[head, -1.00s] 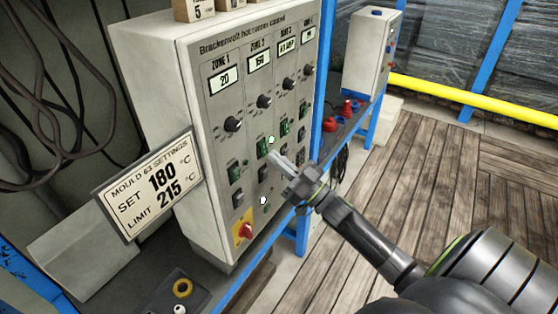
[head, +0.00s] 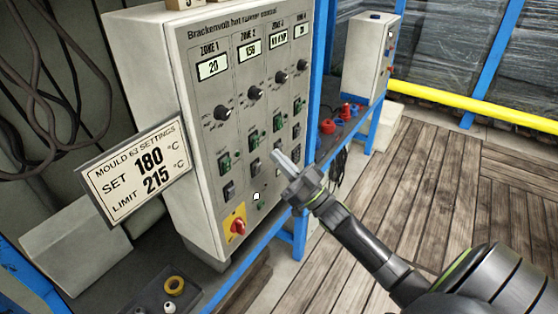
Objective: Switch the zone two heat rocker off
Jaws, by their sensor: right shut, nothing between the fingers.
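The zone two column is on the grey control cabinet (head: 150,60) in the head view, under a lit display (head: 250,47) and a black knob (head: 255,93). Its green rocker (head: 253,140) sits below the knob, with a dark rocker (head: 255,167) under that. No bright green light shows beside the green rocker; its tilt is too small to tell. My right gripper (head: 276,157) is shut and empty. Its tips are just right of and below the green rocker, and appear clear of it. My left gripper is not in view.
Similar rockers, such as zone one's (head: 225,162) and zone three's (head: 277,123), stand close by. A red rotary switch (head: 238,225) is at the lower left. A settings sign (head: 135,172) juts out at left. A blue post (head: 318,75) stands right of the cabinet.

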